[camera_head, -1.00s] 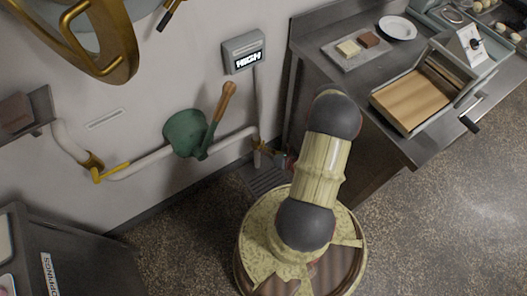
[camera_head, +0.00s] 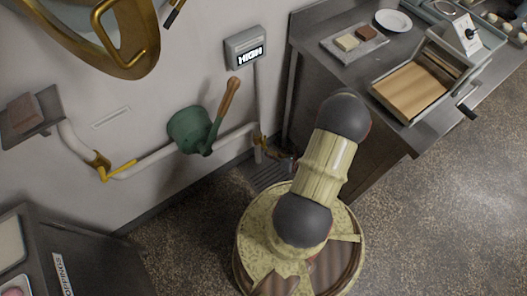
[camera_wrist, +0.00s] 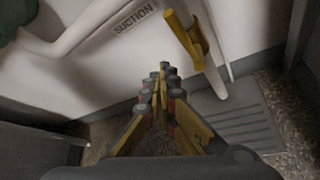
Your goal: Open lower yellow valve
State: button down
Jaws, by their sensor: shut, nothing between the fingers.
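The lower yellow valve (camera_wrist: 184,36) is a yellow lever on a pale vertical pipe, just above the floor drain in the wrist view. In the head view it is a small yellowish part (camera_head: 258,144) at the right end of the wall pipe, partly hard to make out. My gripper (camera_wrist: 161,72) is shut and empty, its fingertips below and left of the lever, apart from it in the picture. In the head view my gripper is mostly hidden behind my arm, close to the pipe end. Another yellow lever (camera_head: 122,167) sits on the wall pipe further left.
A green fitting with a wooden handle (camera_head: 228,97) is on the wall pipe. A floor drain grate (camera_wrist: 236,126) lies below the valve. A metal counter (camera_head: 395,125) stands right; a dark cabinet (camera_head: 95,235) stands lower left.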

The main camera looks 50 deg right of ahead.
jog(key=s, duration=0.1)
jog(key=s+d, duration=0.1)
jog(key=s, duration=0.1)
jog(key=s+p, duration=0.1)
jog(key=shift+s+d, duration=0.25)
jog(key=shift+s, duration=0.15)
dwell(0.4)
